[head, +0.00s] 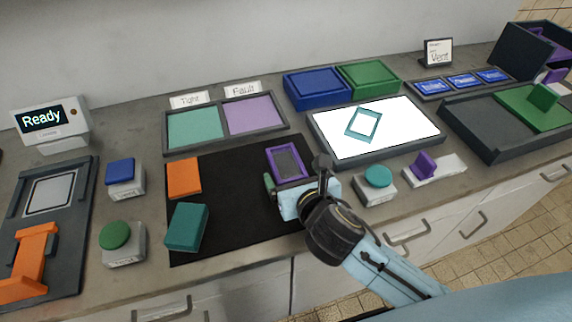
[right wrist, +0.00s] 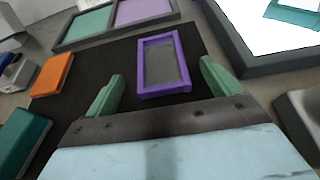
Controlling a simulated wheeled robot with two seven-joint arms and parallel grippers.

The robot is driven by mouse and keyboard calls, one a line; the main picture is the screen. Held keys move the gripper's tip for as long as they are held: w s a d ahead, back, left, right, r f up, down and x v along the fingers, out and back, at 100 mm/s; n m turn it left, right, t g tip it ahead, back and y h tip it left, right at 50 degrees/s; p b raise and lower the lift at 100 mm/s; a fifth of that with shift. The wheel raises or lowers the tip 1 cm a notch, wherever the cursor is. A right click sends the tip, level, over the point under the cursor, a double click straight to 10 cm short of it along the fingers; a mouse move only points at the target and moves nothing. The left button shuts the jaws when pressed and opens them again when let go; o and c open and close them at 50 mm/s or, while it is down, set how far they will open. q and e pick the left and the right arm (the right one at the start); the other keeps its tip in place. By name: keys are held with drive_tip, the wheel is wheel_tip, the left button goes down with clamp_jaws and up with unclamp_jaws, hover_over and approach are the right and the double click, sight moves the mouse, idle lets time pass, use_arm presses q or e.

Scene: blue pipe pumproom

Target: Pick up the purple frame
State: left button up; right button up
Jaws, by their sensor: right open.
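The purple frame (head: 287,146) is a rectangular purple border around a grey panel. It lies flat on the black mat (head: 233,235), near the mat's right edge. In the right wrist view the purple frame (right wrist: 141,66) lies ahead of and between the two green fingertips. My right gripper (head: 291,184) is open and empty, just in front of the frame in the head view. In the right wrist view its green fingers (right wrist: 160,84) stand apart with the frame beyond them. My left gripper is not in view.
An orange block (head: 184,178) and a teal block (head: 187,227) sit on the mat's left. A lit white panel (head: 408,133) with a teal frame (head: 363,124) lies right. A teal button (head: 377,177) stands right of my gripper. A two-part tray (head: 167,150) lies behind.

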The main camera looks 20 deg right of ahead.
sight(287, 164)
drive_tip(key=b+x, duration=0.1)
drive_tip(key=x, duration=0.3)
drive_tip(key=shift+w+f, duration=0.1)
drive_tip(key=shift+w, duration=0.25)
drive_tip(key=c, duration=1.1)
